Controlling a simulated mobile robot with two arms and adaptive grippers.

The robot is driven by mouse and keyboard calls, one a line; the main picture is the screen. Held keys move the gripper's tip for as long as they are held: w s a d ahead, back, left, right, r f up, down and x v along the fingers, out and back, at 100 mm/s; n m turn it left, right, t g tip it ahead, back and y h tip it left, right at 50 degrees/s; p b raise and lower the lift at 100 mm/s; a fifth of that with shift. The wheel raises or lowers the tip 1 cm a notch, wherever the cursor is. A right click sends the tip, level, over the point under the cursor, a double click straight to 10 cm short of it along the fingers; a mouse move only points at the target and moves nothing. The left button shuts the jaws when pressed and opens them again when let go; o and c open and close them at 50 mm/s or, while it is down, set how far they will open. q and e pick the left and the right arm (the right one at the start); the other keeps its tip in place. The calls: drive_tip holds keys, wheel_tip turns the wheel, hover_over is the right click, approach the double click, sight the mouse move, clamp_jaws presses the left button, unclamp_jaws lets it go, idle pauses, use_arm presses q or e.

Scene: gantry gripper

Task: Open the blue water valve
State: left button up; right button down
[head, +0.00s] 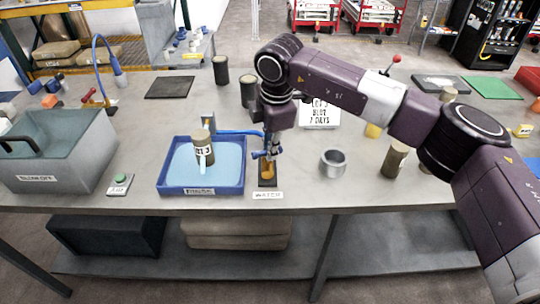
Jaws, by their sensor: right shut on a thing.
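The blue water valve (259,154) stands near the front edge of the table, behind a white label (268,195) that appears to read WATER. It has a blue handle above a brass-coloured body (268,171) on a dark base. My right gripper (271,148) points down from above and is shut on the blue handle. The fingers and wrist hide part of the handle, so its exact angle is hard to tell. A blue hose runs from behind the gripper toward the left. My left gripper is not in view.
A blue tray (243,181) with a labelled cylinder (203,150) is just left of the valve. A grey metal ring (333,163) and a brown cylinder (395,160) stand to the right. A white sign (320,114) is behind. A grey bin (60,165) is at far left.

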drive_tip(key=n+b, duration=0.2)
drive_tip(key=shift+w+n+y, duration=0.2)
drive_tip(key=shift+n+y, duration=0.1)
drive_tip(key=shift+n, duration=0.1)
drive_tip(key=n+b, duration=0.1)
drive_tip(key=n, duration=0.2)
drive_tip(key=shift+w+r+n, duration=0.1)
drive_tip(key=shift+n, duration=0.2)
drive_tip(key=n, duration=0.1)
drive_tip(key=n+g, duration=0.1)
drive_tip(key=n, duration=0.1)
drive_tip(key=shift+w+a+r+n+y, duration=0.1)
drive_tip(key=shift+a+n+y, duration=0.05)
drive_tip(key=shift+n+y, duration=0.2)
drive_tip(key=shift+w+a+n+g+p, duration=0.1)
drive_tip(key=shift+n+g+p, duration=0.45)
drive_tip(key=shift+n, duration=1.4)
drive_tip(key=c, duration=2)
unclamp_jaws()
drive_tip(key=shift+o, duration=0.2)
